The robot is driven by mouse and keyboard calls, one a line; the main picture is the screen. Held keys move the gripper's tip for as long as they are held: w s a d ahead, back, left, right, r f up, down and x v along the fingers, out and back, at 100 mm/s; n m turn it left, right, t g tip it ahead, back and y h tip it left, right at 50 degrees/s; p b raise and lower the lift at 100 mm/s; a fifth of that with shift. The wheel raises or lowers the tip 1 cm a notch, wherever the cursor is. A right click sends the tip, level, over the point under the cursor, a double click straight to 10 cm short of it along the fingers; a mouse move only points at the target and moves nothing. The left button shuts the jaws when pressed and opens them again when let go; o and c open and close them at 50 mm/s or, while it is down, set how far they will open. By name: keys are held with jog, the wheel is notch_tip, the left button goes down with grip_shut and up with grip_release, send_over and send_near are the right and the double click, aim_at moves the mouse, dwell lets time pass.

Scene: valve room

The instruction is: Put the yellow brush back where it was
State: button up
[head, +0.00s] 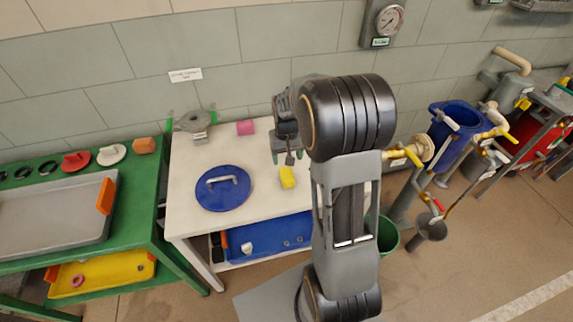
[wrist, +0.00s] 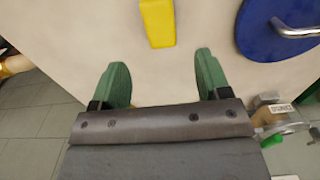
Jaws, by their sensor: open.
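The yellow brush (head: 287,177) lies on the white table, to the right of a round blue lid. In the wrist view the yellow brush (wrist: 157,22) is at the top middle, cut off by the frame edge, so its full shape is hidden. My gripper (head: 289,157) is over the table just beyond the brush, partly hidden by my arm. In the wrist view its green fingers (wrist: 161,66) are apart with nothing between them. The brush lies ahead of the fingertips, roughly in line with the gap, and apart from them.
The blue lid (head: 222,203) with a metal handle lies on the white table (head: 185,218). A pink block (head: 245,127) and a grey-green device (head: 193,122) are near the wall. A green bench (head: 150,225) stands left. Pipes with yellow valves (head: 420,150) stand right.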

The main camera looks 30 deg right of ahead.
jog(key=s+a+r+n+t, duration=0.1)
jog(key=s+a+r, duration=0.3)
jog(key=s, duration=0.4)
jog(key=s+a+r+n+t, duration=0.1)
jog(key=s+a+r+t, duration=0.1)
jog(key=s+a+r, duration=0.3)
jog(key=s, duration=0.3)
jog(key=shift+a+r, duration=0.25)
jog(key=shift+a, duration=0.05)
jog(key=shift+t, duration=0.3)
notch_tip(320, 180, up, 4)
jog(key=p, duration=0.3)
jog(key=shift+r+p, duration=0.2)
jog(key=shift+p, duration=0.15)
